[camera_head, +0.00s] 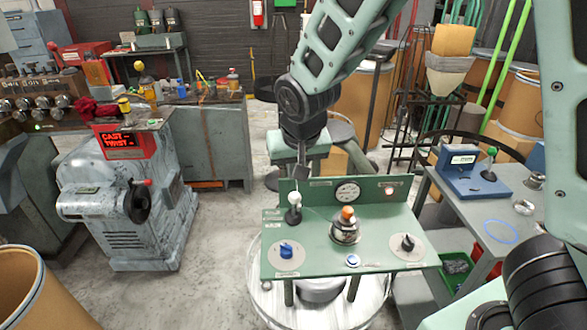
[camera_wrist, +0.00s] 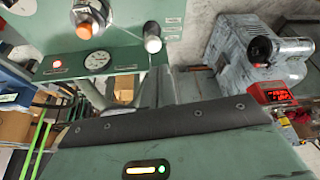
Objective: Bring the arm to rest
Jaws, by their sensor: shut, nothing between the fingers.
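My gripper (camera_head: 303,172) hangs from my arm above the back edge of the green control panel (camera_head: 330,258). It points down and is shut and empty. Its fingers show in the wrist view (camera_wrist: 166,88), close together beside the panel edge. The panel's white-ball lever (camera_head: 295,199) stands just below and left of the gripper, apart from it as far as I can see. The lever also shows in the wrist view (camera_wrist: 152,42). The panel carries a round gauge (camera_head: 347,193), a lit red lamp (camera_head: 389,191), an orange-topped knob (camera_head: 347,214), a blue knob (camera_head: 286,250) and a black knob (camera_head: 408,243).
A grey machine (camera_head: 128,215) with a red lit display (camera_head: 127,143) stands at left. A table at right holds a blue fixture (camera_head: 470,172) with a green-ball lever. Barrels (camera_head: 362,105) and tall rods stand behind. Open floor (camera_head: 225,215) lies left of the panel.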

